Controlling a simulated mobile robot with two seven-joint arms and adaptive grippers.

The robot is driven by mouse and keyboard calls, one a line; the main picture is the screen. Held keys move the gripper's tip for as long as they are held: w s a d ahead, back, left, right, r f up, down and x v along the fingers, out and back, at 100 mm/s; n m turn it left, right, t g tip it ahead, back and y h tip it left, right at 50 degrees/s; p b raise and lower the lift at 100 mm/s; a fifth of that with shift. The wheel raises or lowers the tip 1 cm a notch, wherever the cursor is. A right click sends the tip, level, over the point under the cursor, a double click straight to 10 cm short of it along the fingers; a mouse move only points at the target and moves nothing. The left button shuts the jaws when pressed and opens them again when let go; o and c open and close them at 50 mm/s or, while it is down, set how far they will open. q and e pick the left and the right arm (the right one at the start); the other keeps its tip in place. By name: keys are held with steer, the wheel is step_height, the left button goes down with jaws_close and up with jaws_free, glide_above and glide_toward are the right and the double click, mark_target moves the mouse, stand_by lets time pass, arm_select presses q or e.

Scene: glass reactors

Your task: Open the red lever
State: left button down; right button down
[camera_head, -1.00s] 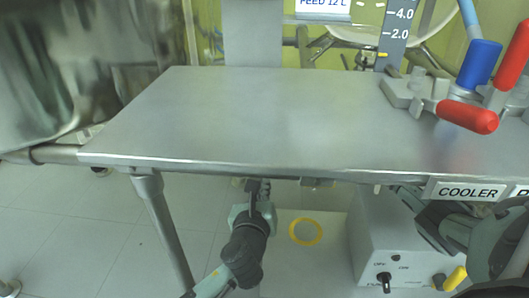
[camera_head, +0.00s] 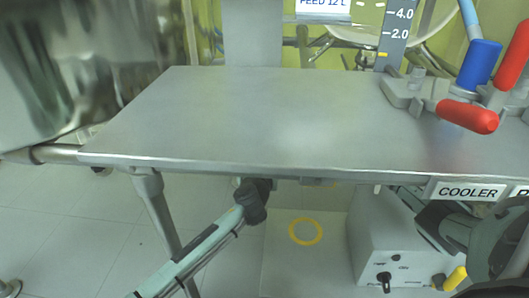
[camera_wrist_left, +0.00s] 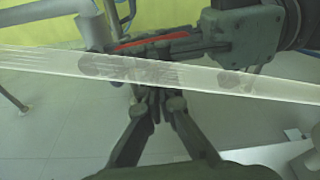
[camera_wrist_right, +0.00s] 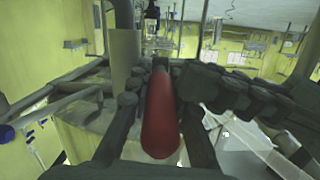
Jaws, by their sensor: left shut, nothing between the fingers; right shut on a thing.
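A red lever handle (camera_wrist_right: 160,120) lies between the fingers of my right gripper (camera_wrist_right: 160,75) in the right wrist view. The gripper is shut on it. A thin red strip (camera_wrist_left: 152,41) shows along dark gripper parts in the left wrist view, probably the same handle. My left gripper (camera_wrist_left: 157,95) is shut and empty, below and apart from that strip. In the head view the table hides the fingertips of both grippers. Two other red handles show above the table there: one lying (camera_head: 467,116), one upright (camera_head: 514,55); neither has a gripper on it.
A blue handle (camera_head: 479,65) stands at the right. A grey control box (camera_head: 385,240) stands under the table. A table leg (camera_head: 158,215) is at the left. A pale band (camera_wrist_left: 200,75) crosses the left wrist view.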

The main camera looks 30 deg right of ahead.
arm_select(q)
steer(key=shift+w+r, duration=0.1)
steer(key=shift+r, duration=0.15)
arm_select(e)
steer(key=shift+s+d+f, duration=0.1)
